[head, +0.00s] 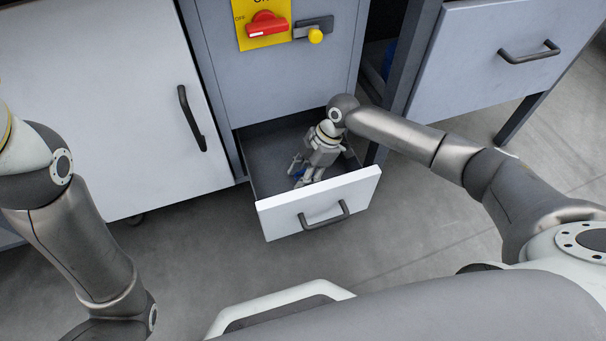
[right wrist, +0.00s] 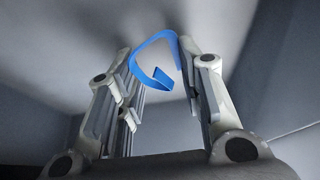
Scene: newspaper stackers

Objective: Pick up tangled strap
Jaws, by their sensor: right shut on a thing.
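A blue strap (right wrist: 161,79) shows in the right wrist view as a curled, bent band between the fingers of my right gripper (right wrist: 160,65). In the head view my right gripper (head: 302,176) reaches down into the open drawer (head: 275,216). There only a small blue piece of the strap (head: 298,173) shows by the fingertips. The gripper is shut on the strap; the fingers stand apart with the band spanning between them. The rest of the strap is hidden by the fingers in the head view. My left gripper is outside the picture; only its arm shows at the left.
The drawer has a white front with a dark handle (head: 324,214); its walls stand close around my right gripper. A red switch (head: 267,24) is on the cabinet above. A white cabinet door (head: 100,90) is at left, another drawer (head: 490,55) at right. Floor in front is clear.

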